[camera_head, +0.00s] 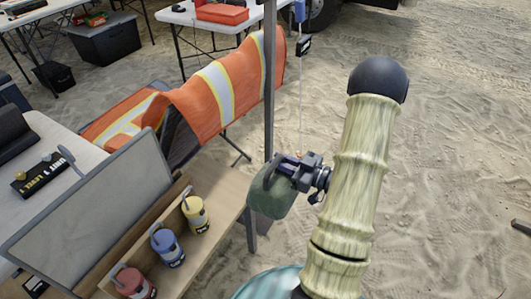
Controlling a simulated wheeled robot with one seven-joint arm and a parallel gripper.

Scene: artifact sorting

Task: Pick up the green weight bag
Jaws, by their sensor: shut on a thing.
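The green weight bag (268,203) is dark green and rounded, at the right end of a wooden shelf. My gripper (280,172) is shut on the upper part of the green weight bag, reaching in from the right. The jaws cover part of its top. I cannot tell whether the bag's underside touches the shelf or hangs clear of it.
Yellow (196,216), blue (168,248) and red (133,283) handled weights stand in a row on the wooden shelf (220,222). A grey board (85,215) stands behind them. A dark pole (269,95) rises close to the bag. Open sand lies at the right.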

